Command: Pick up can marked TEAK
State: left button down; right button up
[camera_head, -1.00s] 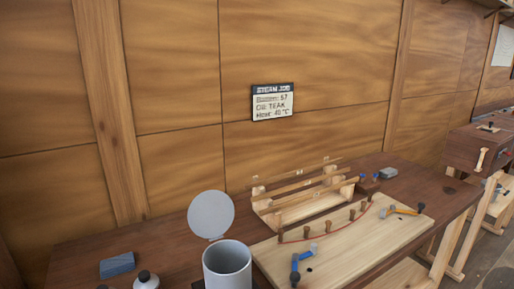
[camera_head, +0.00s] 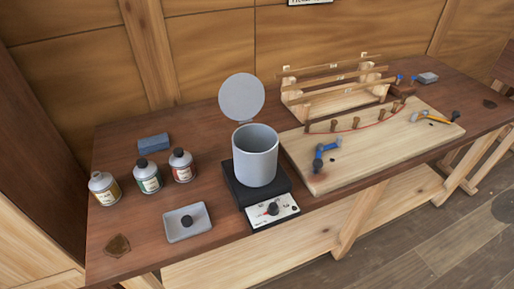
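One is a can with a yellowish label (camera_head: 104,189), one a can with a green label (camera_head: 147,177), and one a can with a red label (camera_head: 182,167). The lettering on them is too small to read, so I cannot tell which is marked TEAK. Neither of my grippers is in view.
A grey pot (camera_head: 255,158) with a raised round lid (camera_head: 241,97) sits on a heater with a dial (camera_head: 272,210). A pale board (camera_head: 390,150) with pegs and clamps lies right.

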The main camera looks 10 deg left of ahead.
aim_at(104, 187)
jog(key=u, duration=1.5)
